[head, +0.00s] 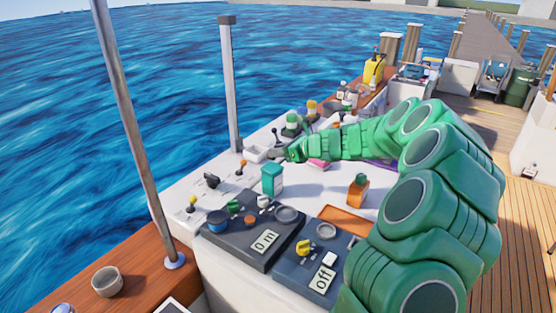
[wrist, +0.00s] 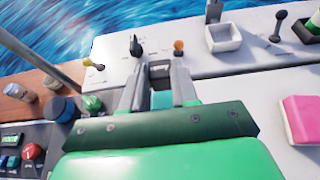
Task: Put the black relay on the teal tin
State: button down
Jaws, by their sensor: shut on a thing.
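The teal tin (head: 272,181) stands upright on the white hatch top, left of centre in the head view. My gripper (head: 289,154) is just above and to the right of it in that view. In the wrist view my gripper (wrist: 160,88) is shut on a small dark piece (wrist: 159,70), which looks like the black relay; the fingers hide much of it. A patch of the teal tin (wrist: 162,100) shows between the fingers, behind and below the held piece. I cannot tell whether the relay touches the tin.
A white square tray (wrist: 223,37) and a pink block (head: 318,164) lie nearby. Levers (head: 211,181) stand left of the tin. A dark instrument panel (head: 240,238) is in front. An orange bottle (head: 357,191) stands to the right, with bare white surface between.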

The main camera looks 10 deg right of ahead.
jog(key=shift+w+f, duration=0.3)
jog(key=shift+f, duration=1.6)
jog(key=c, duration=0.9)
grip_release()
jog(key=shift+f, duration=0.1)
jog(key=shift+o, duration=0.2)
